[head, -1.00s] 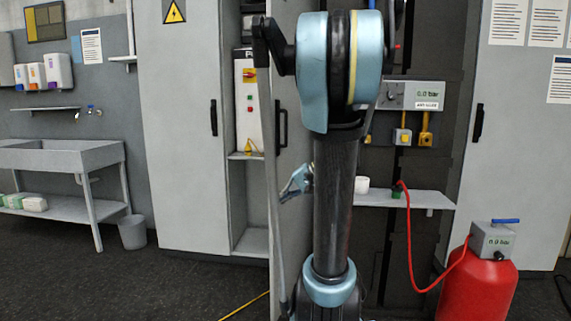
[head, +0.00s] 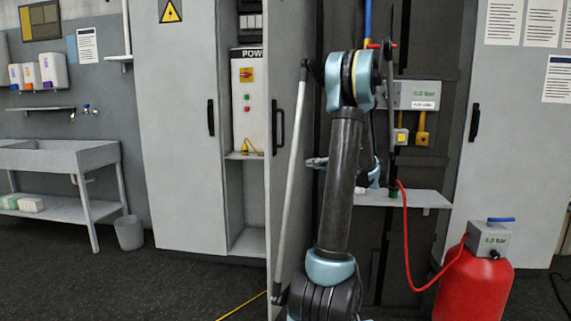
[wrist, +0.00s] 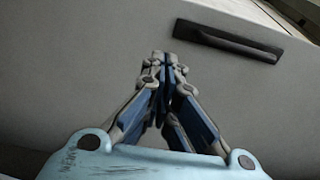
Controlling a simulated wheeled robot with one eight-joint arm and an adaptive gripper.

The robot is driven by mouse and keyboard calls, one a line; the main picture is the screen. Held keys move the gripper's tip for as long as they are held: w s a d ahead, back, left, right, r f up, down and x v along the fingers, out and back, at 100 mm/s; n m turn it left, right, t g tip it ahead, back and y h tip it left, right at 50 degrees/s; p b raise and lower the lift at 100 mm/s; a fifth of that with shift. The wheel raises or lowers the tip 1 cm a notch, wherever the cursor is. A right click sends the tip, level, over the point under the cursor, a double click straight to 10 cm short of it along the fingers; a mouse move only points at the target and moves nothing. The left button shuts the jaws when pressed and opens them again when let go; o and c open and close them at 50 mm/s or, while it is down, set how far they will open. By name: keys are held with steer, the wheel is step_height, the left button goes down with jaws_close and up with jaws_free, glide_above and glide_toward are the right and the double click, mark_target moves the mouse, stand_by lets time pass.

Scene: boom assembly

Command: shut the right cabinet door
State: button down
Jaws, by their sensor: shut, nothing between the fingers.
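The right cabinet door (head: 290,75) is a tall grey panel with a black upright handle (head: 278,127). It stands swung open, and the cabinet interior shows to its left. My gripper (head: 309,162) is on the right, outer-face side of the door, partly behind my arm, pointing left. In the wrist view my gripper (wrist: 166,56) is shut and empty, with its fingertips in front of a plain grey panel (wrist: 85,70). The black handle (wrist: 228,42) lies up and right of the fingertips. Whether the tips touch the panel I cannot tell.
The left cabinet door (head: 180,130) is shut. A power panel (head: 248,100) is inside the open part. Right of my arm are a shelf (head: 425,198), a red hose (head: 407,250) and a red tank (head: 475,285). A yellow cable (head: 243,306) lies on the floor.

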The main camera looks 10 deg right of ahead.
mark_target(277, 159)
steer(key=x, duration=1.2)
steer(key=shift+w+a, duration=0.15)
steer(key=shift+w, duration=0.05)
steer(key=shift+w+a, duration=0.4)
steer(key=shift+a, duration=0.2)
